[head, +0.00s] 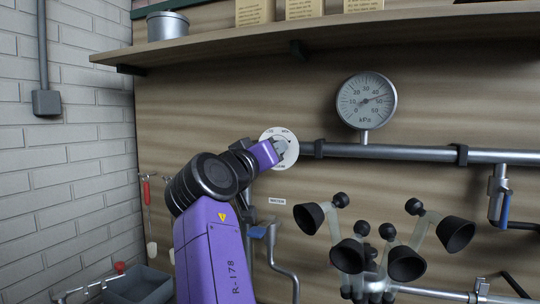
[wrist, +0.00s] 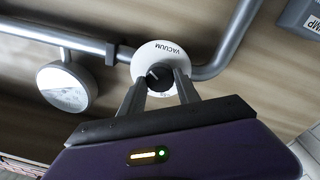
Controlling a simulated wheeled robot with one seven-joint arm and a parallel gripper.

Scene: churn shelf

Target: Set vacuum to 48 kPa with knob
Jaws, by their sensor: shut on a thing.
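The vacuum knob (wrist: 158,74) is a dark round knob at the centre of a white disc (wrist: 165,52) lettered VACUUM. In the wrist view my gripper (wrist: 160,80) has its two grey fingers on either side of the knob, shut on it. In the head view my gripper (head: 280,149) reaches the same white disc (head: 266,136) on the wall and mostly hides the knob. The round kPa gauge (head: 366,101) stands on the pipe to the right. Its needle points right and slightly up, near the larger numbers; the exact reading is too small to tell.
A metal pipe (head: 420,153) runs right from the disc. Black milking cups (head: 348,255) hang below it. A blue-handled valve (head: 504,208) is at far right. A wooden shelf (head: 230,38) with a tin (head: 167,27) is above. A grey bin (head: 140,284) is lower left.

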